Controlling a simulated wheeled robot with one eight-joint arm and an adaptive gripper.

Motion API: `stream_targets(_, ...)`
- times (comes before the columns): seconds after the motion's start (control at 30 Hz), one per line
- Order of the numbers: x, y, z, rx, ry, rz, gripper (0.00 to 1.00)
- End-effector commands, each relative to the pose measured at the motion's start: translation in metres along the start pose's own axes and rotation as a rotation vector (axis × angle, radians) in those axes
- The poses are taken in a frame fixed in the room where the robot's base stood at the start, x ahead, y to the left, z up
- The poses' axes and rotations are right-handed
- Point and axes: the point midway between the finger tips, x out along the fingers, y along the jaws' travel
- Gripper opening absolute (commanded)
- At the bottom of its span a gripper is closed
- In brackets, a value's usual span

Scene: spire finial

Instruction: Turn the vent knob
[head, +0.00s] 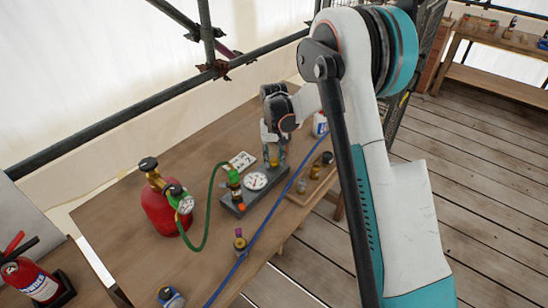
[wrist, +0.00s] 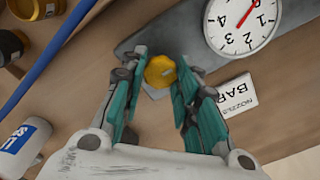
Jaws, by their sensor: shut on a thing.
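The vent knob (wrist: 160,71) is a small yellow faceted knob at the end of the grey gauge block (wrist: 135,38). My gripper (wrist: 164,66) has its teal fingers on either side of the knob and is shut on it. In the head view my gripper (head: 273,153) points down at the far end of the block (head: 234,207), and the fingers mostly hide the knob. A white round gauge (head: 256,181) sits on the block; in the wrist view its dial (wrist: 243,22) shows a red needle.
A red cylinder (head: 160,212) with a gauge stands left, joined to the block by a green hose (head: 209,205). A blue line (head: 262,227) crosses the bench on the right. A wooden tray (head: 304,197) holds small fittings. A white card (wrist: 233,94) lies beside the block.

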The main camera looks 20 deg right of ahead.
Motion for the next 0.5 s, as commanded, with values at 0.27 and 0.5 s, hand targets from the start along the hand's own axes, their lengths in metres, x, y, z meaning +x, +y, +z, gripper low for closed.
stream_targets(0.27, 0.0002, 0.0000, 0.0003, 0.000, -0.001, 0.000, 0.49)
stream_targets(0.5, -0.0001, 0.0000, 0.0001, 0.000, 0.000, 0.000, 0.49)
